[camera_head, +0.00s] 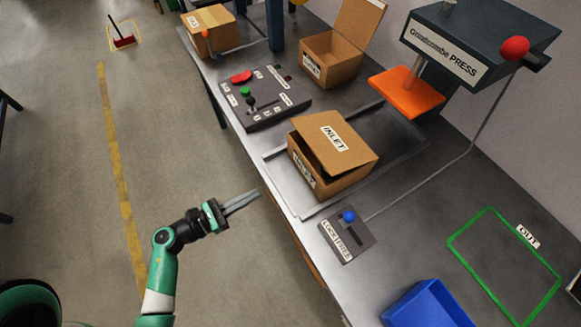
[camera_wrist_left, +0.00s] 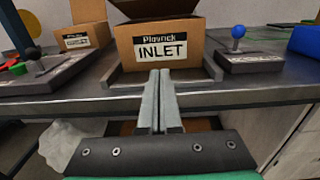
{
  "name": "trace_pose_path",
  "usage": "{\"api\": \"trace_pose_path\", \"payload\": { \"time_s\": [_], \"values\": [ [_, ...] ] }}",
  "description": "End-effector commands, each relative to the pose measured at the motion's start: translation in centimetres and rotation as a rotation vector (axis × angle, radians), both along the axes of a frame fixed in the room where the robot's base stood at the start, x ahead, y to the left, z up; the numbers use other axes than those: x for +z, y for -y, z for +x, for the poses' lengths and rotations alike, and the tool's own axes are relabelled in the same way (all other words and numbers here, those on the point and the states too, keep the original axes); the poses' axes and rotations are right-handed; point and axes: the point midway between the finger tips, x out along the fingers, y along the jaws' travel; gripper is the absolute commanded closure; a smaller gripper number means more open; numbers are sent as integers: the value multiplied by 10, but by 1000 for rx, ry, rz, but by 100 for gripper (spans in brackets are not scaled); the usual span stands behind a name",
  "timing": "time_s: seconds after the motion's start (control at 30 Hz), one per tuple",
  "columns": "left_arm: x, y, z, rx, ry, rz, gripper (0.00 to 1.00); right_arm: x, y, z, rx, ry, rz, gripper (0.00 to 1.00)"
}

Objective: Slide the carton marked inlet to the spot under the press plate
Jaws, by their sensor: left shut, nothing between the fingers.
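The carton marked inlet (camera_head: 326,163) stands on the bench, its labelled flap partly raised. In the left wrist view the carton (camera_wrist_left: 190,58) is straight ahead, with "INLET" on its front label. It sits inside a low rail frame (camera_head: 284,186). The orange press plate (camera_head: 406,92) hangs under the dark press head (camera_head: 478,46), up and to the right of the carton. My left gripper (camera_head: 257,194) is shut and empty, off the bench's front edge and apart from the carton. It also shows in the left wrist view (camera_wrist_left: 157,74). My right gripper is not in view.
A lever box with a blue knob (camera_head: 348,236) stands right of the carton. A control panel (camera_head: 262,102) is on the left, with an open carton (camera_head: 332,55) behind it. A blue bin (camera_head: 428,304) and a green-outlined "OUT" area (camera_head: 505,265) lie at the right.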

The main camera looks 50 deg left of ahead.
Motion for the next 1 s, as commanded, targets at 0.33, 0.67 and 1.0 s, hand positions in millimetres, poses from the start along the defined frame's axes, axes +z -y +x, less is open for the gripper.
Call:
{"api": "trace_pose_path", "payload": {
  "time_s": [0.33,0.67,1.0],
  "values": [
    [-1,12,65,-8,3,4,100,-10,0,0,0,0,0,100],
    [-1,20,123,-2,1,2,100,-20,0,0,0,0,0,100],
    [-1,21,133,0,0,0,100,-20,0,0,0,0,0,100]
  ]
}}
